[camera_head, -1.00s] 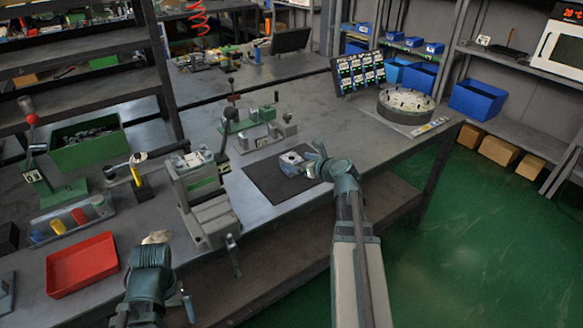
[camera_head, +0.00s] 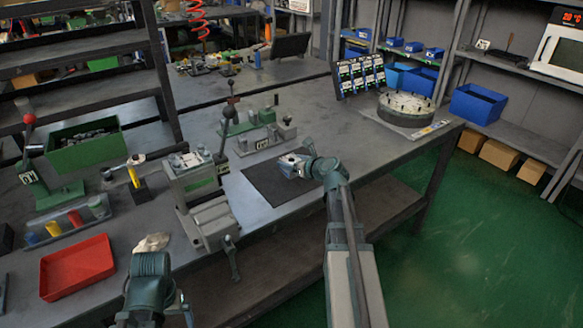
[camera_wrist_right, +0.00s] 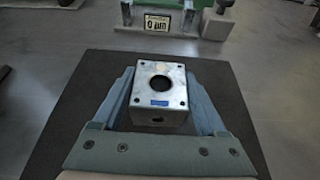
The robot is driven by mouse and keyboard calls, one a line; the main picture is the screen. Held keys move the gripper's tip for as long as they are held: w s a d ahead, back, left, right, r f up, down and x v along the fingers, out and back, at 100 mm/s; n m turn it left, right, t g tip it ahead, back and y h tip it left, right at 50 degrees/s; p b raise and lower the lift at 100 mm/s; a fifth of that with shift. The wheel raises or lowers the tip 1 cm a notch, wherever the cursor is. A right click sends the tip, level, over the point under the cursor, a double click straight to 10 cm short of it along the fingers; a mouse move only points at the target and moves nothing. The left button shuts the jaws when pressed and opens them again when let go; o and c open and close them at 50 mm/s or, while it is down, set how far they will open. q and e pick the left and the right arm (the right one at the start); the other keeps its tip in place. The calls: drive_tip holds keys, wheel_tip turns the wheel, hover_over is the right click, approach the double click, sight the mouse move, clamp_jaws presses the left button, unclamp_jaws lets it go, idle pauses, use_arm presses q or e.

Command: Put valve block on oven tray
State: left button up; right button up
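The valve block (camera_head: 289,162) is a grey metal cube with a round bore and small corner holes. It is over the black mat (camera_head: 262,188) at the bench's front. In the right wrist view, the valve block (camera_wrist_right: 159,84) sits between the two blue fingers of my right gripper (camera_wrist_right: 161,78), with narrow gaps beside it. My right gripper (camera_head: 302,160) looks open around it. My left arm (camera_head: 150,275) is at the bottom left, its fingers not clear. The oven (camera_head: 562,45) is top right. A dark flat piece (camera_head: 508,52) beside it may be the oven tray.
A grey vise-like fixture (camera_head: 200,195) stands left of the mat. A green-based fixture (camera_head: 265,138) is behind it. A round disc (camera_head: 406,106) is on the right bench end. A red tray (camera_head: 77,267) lies front left. The green floor is clear on the right.

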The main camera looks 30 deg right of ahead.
clamp_jaws()
use_arm(q)
drive_tip(key=shift+r, duration=0.15)
use_arm(e)
drive_tip(key=shift+r, duration=0.2)
